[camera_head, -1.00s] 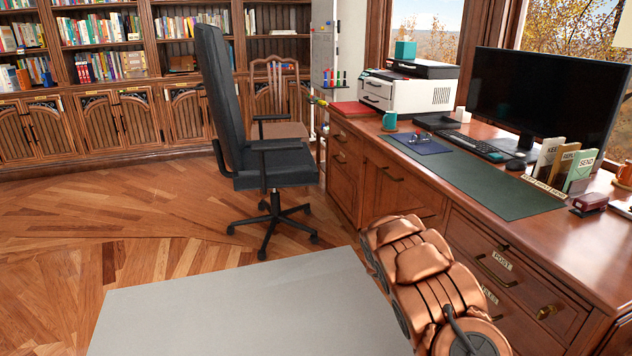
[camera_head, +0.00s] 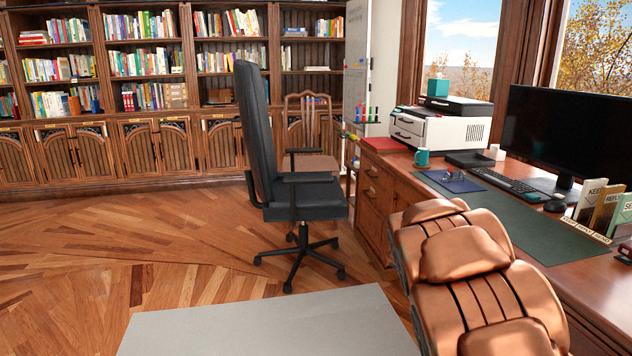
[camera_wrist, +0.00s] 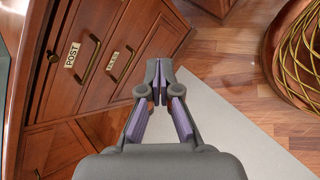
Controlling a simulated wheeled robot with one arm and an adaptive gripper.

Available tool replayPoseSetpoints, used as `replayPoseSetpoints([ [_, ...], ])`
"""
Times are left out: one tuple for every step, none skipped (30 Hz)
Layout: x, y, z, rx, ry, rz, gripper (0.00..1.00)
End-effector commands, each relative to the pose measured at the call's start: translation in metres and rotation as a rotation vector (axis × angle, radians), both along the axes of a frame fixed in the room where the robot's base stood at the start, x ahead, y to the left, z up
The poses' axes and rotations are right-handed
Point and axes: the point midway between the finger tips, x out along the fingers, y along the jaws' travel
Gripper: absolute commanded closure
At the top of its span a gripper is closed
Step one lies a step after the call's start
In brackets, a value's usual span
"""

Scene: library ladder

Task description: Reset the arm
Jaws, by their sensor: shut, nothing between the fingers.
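My gripper (camera_wrist: 160,82) shows in the wrist view with its fingertips together and nothing between them. It hangs above the floor and the grey rug (camera_wrist: 225,115), beside the desk's drawer fronts (camera_wrist: 95,60), and no contact shows. In the head view my copper-coloured arm (camera_head: 470,270) rises at the lower right in front of the desk (camera_head: 590,285). The gripper itself is out of the head view.
A black office chair (camera_head: 295,195) stands left of the desk. A printer (camera_head: 440,125), a monitor (camera_head: 570,135) and a teal mug (camera_head: 422,157) stand on the desk. A round basket-like object (camera_wrist: 300,50) shows at the wrist view's right. Wooden floor at left is clear.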

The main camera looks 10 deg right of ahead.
Motion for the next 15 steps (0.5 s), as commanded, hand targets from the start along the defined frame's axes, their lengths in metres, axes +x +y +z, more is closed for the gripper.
replayPoseSetpoints([
  [-0.011,0.013,0.005,0.021,-0.033,-0.037,1.0],
  [-0.018,0.02,0.007,0.035,-0.048,-0.06,1.0],
  [-0.026,0.031,0.009,0.055,-0.071,-0.091,1.0],
  [-0.032,0.038,0.01,0.069,-0.09,-0.114,1.0],
  [-0.037,0.046,0.011,0.084,-0.105,-0.134,1.0],
  [-0.046,0.057,0.012,0.105,-0.124,-0.164,1.0],
  [-0.052,0.065,0.013,0.122,-0.138,-0.186,1.0],
  [-0.058,0.074,0.013,0.138,-0.153,-0.207,1.0],
  [-0.066,0.085,0.014,0.163,-0.17,-0.234,1.0],
  [-0.072,0.094,0.014,0.18,-0.184,-0.256,1.0],
  [-0.078,0.102,0.015,0.197,-0.195,-0.275,1.0],
  [-0.086,0.114,0.016,0.22,-0.212,-0.302,1.0],
  [-0.093,0.123,0.016,0.239,-0.219,-0.323,1.0],
  [-0.099,0.132,0.016,0.258,-0.226,-0.342,1.0],
  [-0.108,0.144,0.016,0.284,-0.237,-0.368,1.0],
])
